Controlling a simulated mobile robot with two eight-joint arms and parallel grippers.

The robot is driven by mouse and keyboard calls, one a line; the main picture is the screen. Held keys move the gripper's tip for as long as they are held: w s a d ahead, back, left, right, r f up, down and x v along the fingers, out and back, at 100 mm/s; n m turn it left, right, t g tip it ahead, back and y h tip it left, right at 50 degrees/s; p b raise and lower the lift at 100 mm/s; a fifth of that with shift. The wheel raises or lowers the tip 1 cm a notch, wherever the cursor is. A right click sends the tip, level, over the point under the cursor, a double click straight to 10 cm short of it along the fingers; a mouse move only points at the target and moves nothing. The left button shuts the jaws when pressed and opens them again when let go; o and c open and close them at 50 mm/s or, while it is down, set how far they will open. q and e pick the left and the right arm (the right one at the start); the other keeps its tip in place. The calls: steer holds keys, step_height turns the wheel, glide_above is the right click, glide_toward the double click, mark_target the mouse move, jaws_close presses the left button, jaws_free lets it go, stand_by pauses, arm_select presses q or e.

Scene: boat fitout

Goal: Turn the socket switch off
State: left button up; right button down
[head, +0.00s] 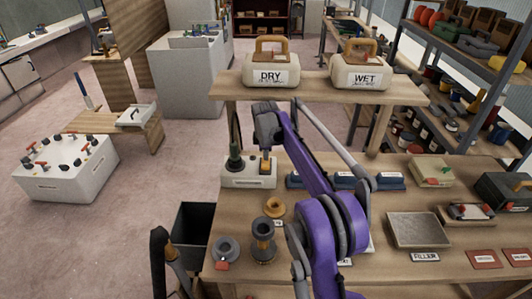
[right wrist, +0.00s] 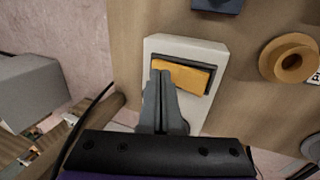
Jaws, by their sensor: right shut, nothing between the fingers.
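The socket is a pale block (head: 240,181) at the left back of the workbench. It also fills the middle of the right wrist view (right wrist: 205,48). Its switch is an orange rocker in a dark frame (right wrist: 190,77). My right gripper (head: 266,167) reaches down over the socket. In the right wrist view its grey fingertips (right wrist: 161,76) are together, empty, over the left part of the rocker. They look at or very near it; contact cannot be told. They hide part of the rocker, and its tilt is unclear. My left gripper is not seen.
A dark upright object (head: 235,155) stands at the socket's left end, close to my gripper. A shelf with DRY (head: 271,72) and WET (head: 360,75) cases stands behind. An orange ring (head: 274,207) and a spool (head: 263,240) lie nearer on the bench.

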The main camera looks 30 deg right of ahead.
steer(key=shift+f, duration=0.15)
steer(key=shift+s+a+r, duration=0.25)
steer(key=shift+s+a, duration=0.2)
steer(key=shift+s, duration=0.3)
steer(key=v, duration=1.1)
steer(key=shift+s+f, duration=0.1)
steer(key=shift+f, duration=0.1)
